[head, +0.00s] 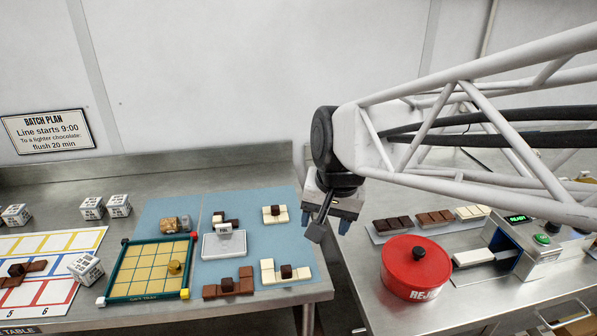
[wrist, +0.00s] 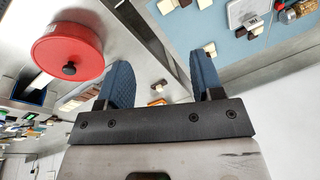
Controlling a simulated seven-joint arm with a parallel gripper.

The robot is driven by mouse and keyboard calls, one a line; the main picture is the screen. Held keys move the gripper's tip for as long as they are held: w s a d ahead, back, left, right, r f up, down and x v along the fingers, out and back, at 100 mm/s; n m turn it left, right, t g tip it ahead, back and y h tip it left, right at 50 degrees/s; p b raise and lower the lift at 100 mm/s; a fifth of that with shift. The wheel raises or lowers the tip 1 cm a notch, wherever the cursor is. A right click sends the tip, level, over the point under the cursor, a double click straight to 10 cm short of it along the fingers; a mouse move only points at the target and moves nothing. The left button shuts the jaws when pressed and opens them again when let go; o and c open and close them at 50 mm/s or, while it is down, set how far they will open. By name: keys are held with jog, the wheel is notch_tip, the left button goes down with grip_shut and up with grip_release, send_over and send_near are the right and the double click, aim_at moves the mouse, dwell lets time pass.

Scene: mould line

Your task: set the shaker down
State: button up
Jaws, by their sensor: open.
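My gripper (head: 328,222) is open and hangs over the gap between the two tables. In the wrist view its two blue fingers (wrist: 163,82) stand apart with nothing between them. I cannot pick out the shaker for certain. A small brown and clear item (head: 175,224) on the back left of the blue mat (head: 245,201) may be it. This item also shows at the upper right of the wrist view (wrist: 288,14), well away from my fingers.
A green-framed grid board (head: 146,291), a white tray (head: 223,252) and several chocolate pieces sit on the left table. White printed cubes (head: 86,268) lie farther left. A red lidded pot (head: 414,280) and a machine (head: 530,245) stand on the right table.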

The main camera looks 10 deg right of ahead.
jog(key=s+d+f+n+h, duration=0.1)
jog(key=s+d, duration=0.4)
jog(key=s, duration=0.5)
jog(key=f+n, duration=0.1)
jog(key=n, duration=0.1)
jog(key=shift+s+n, duration=0.15)
jog(key=shift+n, duration=0.25)
jog(key=shift+c, duration=0.3)
